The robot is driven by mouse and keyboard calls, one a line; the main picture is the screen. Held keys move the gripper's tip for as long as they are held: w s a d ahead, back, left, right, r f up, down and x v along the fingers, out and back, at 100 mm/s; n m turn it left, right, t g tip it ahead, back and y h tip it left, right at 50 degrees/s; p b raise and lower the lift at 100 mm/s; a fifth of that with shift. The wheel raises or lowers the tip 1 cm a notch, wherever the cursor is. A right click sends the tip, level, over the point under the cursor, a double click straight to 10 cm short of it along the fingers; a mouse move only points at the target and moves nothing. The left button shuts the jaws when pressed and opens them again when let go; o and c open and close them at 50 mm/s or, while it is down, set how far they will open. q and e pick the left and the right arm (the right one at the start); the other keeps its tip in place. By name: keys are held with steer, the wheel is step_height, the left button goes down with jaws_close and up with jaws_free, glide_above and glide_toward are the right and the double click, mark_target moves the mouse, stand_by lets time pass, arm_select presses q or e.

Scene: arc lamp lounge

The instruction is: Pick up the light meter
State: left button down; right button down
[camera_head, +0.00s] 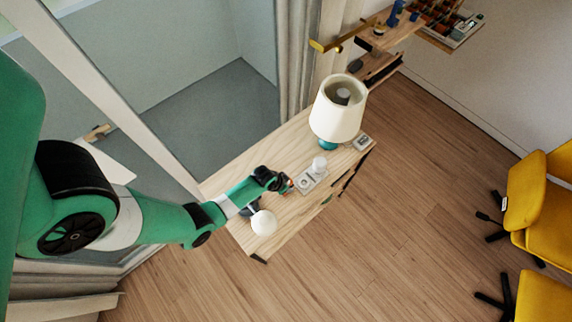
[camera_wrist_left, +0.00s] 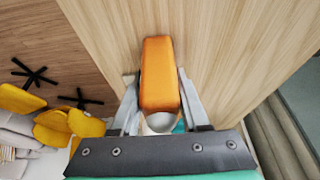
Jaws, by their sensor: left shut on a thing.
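The light meter (camera_wrist_left: 158,75) is an orange, block-shaped body with a white rounded part at its lower end in the left wrist view. My left gripper (camera_wrist_left: 157,90) is shut on it, one finger on each side. In the head view my left gripper (camera_head: 288,184) is over the wooden table (camera_head: 240,178), and only a small orange bit of the meter shows. I cannot tell whether the meter touches the tabletop. My right gripper is not in view.
A pale device with a white knob (camera_head: 312,180) lies just right of the gripper. A lamp (camera_head: 338,108) with a cream shade and a small device (camera_head: 361,142) stand farther back. A white globe (camera_head: 263,222) is at the near end. Yellow chairs (camera_head: 545,205) stand right.

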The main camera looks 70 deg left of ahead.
arm_select(q)
step_height(320, 180, up, 10)
steer(key=p, duration=0.9)
steer(key=shift+r, duration=0.2)
